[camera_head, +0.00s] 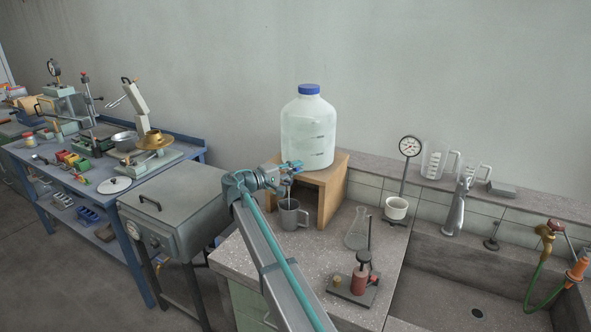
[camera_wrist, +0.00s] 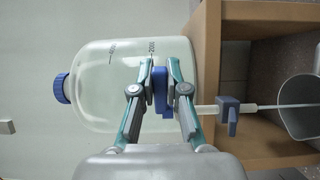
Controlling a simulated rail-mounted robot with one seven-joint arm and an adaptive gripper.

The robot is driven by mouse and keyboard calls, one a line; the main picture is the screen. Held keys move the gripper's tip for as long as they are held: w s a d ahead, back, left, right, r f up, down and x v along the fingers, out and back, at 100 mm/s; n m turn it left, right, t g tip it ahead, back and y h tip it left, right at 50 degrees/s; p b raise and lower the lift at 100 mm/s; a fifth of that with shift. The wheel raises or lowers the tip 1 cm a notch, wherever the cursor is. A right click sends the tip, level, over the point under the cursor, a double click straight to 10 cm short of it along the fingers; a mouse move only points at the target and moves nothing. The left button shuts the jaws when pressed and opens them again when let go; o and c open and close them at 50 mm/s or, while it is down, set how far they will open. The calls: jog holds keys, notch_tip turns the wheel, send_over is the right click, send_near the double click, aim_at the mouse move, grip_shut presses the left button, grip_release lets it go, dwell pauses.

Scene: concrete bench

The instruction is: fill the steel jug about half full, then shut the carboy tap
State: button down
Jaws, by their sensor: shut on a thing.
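The carboy (camera_head: 308,130) is a large translucent bottle with a blue cap, standing on a wooden stand. It also fills the middle of the wrist view (camera_wrist: 108,75). My gripper (camera_head: 285,172) is at the carboy's lower front, its fingers shut on a blue part of the tap (camera_wrist: 160,92). A white spout with another blue piece (camera_wrist: 228,112) runs from there toward the jug. The steel jug (camera_head: 291,216) stands upright on the bench below the spout. A thin pale stream runs from the spout into its mouth. The level inside the jug is hidden.
The wooden stand (camera_head: 334,190) is close behind the jug. A glass flask (camera_head: 357,232), a dial scale with a white cup (camera_head: 396,209) and a small red apparatus (camera_head: 360,280) stand to the right. A sink (camera_head: 455,290) lies beyond them. A grey metal box (camera_head: 178,205) is at left.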

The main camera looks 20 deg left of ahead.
jog(key=c, duration=1.2)
grip_release()
jog(key=shift+o, duration=0.2)
jog(key=shift+s+a, duration=0.1)
jog(key=shift+s, duration=0.05)
jog(key=v, duration=1.1)
jog(key=shift+s+a, duration=0.25)
jog(key=shift+s, duration=0.05)
